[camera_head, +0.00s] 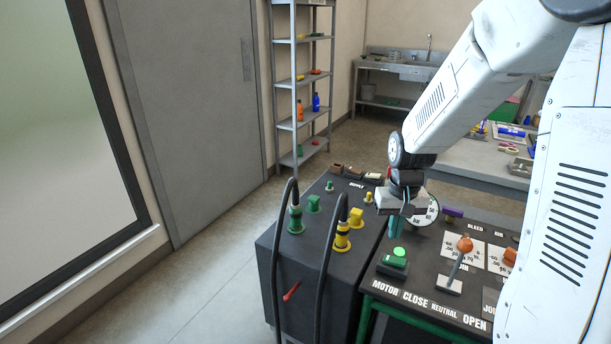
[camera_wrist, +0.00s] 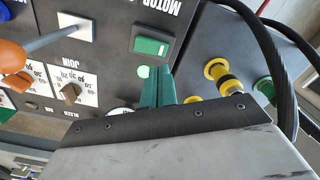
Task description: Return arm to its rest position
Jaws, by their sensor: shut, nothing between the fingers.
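My arm reaches in from the upper right in the head view. My gripper (camera_head: 393,234) points down over the dark control panel (camera_head: 420,272), near its left edge. Its teal fingers are together with nothing between them, as the wrist view also shows (camera_wrist: 157,72). The green motor switch (camera_head: 393,262) and a round green lamp (camera_head: 399,252) are just below the fingers in the head view. In the wrist view the green switch (camera_wrist: 150,46) lies beyond the fingertips. I cannot tell the exact gap between fingertips and panel.
A dark supply box (camera_head: 335,262) with hoses on green (camera_head: 295,218) and yellow (camera_head: 342,236) connectors stands left of the panel. An orange-knobbed lever (camera_head: 464,245) rises from the panel on the right. A shelf rack (camera_head: 299,125) stands behind. The floor at left is clear.

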